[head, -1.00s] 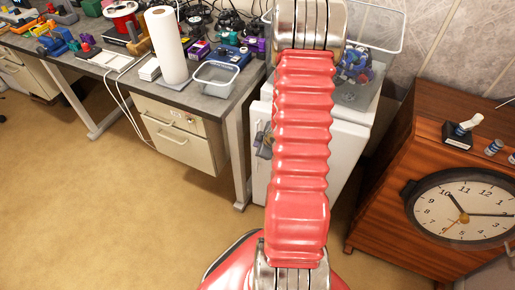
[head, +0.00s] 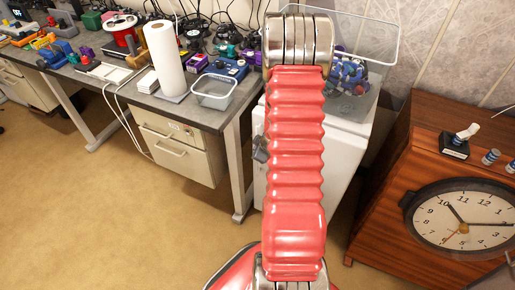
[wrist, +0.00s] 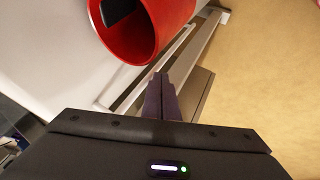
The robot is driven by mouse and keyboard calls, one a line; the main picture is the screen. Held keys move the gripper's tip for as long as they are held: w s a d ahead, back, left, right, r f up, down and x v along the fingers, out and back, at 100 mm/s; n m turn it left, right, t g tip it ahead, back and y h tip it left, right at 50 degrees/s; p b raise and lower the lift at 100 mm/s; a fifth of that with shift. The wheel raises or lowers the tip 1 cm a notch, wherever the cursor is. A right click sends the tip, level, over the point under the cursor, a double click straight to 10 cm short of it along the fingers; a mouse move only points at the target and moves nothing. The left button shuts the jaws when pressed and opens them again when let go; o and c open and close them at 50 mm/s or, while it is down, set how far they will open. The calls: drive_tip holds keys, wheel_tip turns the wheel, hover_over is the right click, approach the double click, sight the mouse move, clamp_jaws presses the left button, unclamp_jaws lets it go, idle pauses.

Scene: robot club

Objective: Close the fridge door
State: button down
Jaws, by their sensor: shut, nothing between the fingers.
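The fridge (head: 341,160) is the white box behind my red arm in the head view. My arm hides much of its front, so I cannot tell how far its door stands open. A small grey part shows at the arm's left edge, against the fridge; I cannot tell what it is. In the wrist view my gripper (wrist: 160,84) is shut and empty, its dark fingers close together. A large pale surface (wrist: 45,50), perhaps the fridge, fills the left of that view. I cannot tell whether the fingers touch anything.
A red open cylinder (wrist: 145,28) with something dark inside is just beyond my fingers. A cluttered bench with drawers (head: 178,147) stands left, a wooden cabinet (head: 400,175) with a clock right. Open floor lies front left.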

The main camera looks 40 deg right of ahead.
drive_tip(key=s+a+r, duration=0.5)
drive_tip(key=s+r, duration=0.2)
drive_tip(key=r, duration=0.1)
drive_tip(key=shift+s+a, duration=0.15)
drive_tip(key=shift+s, duration=0.05)
idle(0.4)
idle(0.4)
